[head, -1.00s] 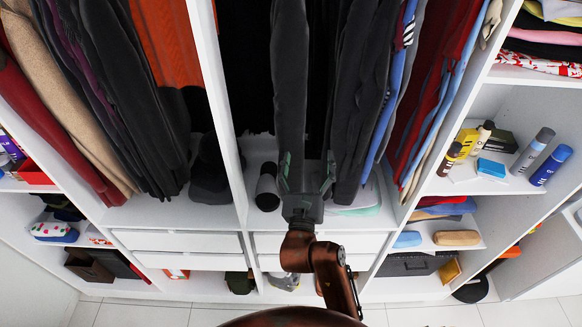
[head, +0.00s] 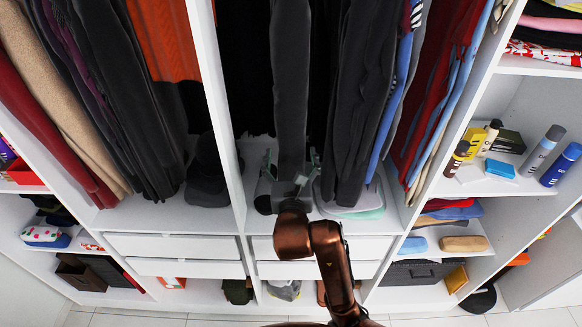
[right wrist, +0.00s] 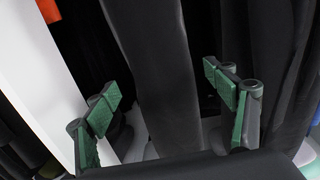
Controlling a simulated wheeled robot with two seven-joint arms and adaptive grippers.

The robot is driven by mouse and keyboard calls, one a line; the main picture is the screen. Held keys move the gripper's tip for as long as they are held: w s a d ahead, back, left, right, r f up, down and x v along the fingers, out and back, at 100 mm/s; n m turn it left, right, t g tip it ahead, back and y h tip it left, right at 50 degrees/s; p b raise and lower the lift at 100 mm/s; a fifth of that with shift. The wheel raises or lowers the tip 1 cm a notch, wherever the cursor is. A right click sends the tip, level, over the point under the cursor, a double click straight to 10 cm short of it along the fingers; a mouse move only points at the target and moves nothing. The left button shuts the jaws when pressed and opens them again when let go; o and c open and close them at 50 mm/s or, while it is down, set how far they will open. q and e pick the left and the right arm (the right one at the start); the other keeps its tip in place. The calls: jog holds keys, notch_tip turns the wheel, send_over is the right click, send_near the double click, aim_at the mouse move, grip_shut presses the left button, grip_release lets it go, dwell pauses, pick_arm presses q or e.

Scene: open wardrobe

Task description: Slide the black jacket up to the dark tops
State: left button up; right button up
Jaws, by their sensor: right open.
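The black jacket (head: 290,80) looks dark grey and hangs edge-on in the middle compartment. The dark tops (head: 360,95) hang to its right, with a narrow dark gap between them. My right gripper (head: 290,160) is open at the jacket's lower end, one green-padded finger on each side of it. In the right wrist view, the jacket (right wrist: 155,70) runs down between the spread fingertips (right wrist: 162,90), and neither finger clearly presses on it. The dark tops (right wrist: 285,65) show to the right. My left gripper is not in view.
A white upright panel (head: 215,90) bounds the compartment on the left. Blue and red clothes (head: 440,80) hang beyond the dark tops. Folded items (head: 350,205) and a dark rolled item (head: 264,190) lie on the compartment floor. White drawers (head: 170,246) are below.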

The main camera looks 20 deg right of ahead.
aim_at(298, 151)
jog(key=x, duration=0.2)
jog(key=p+x, duration=0.1)
jog(key=shift+w+d+r, duration=0.15)
jog(key=shift+r, duration=0.1)
jog(key=shift+w+f, duration=0.1)
jog(key=shift+w, duration=0.2)
jog(key=c, duration=2)
jog(key=shift+s+d, duration=0.1)
jog(key=shift+d, duration=0.3)
jog(key=shift+s+d, duration=0.15)
jog(key=shift+d, duration=0.35)
jog(key=o, duration=2)
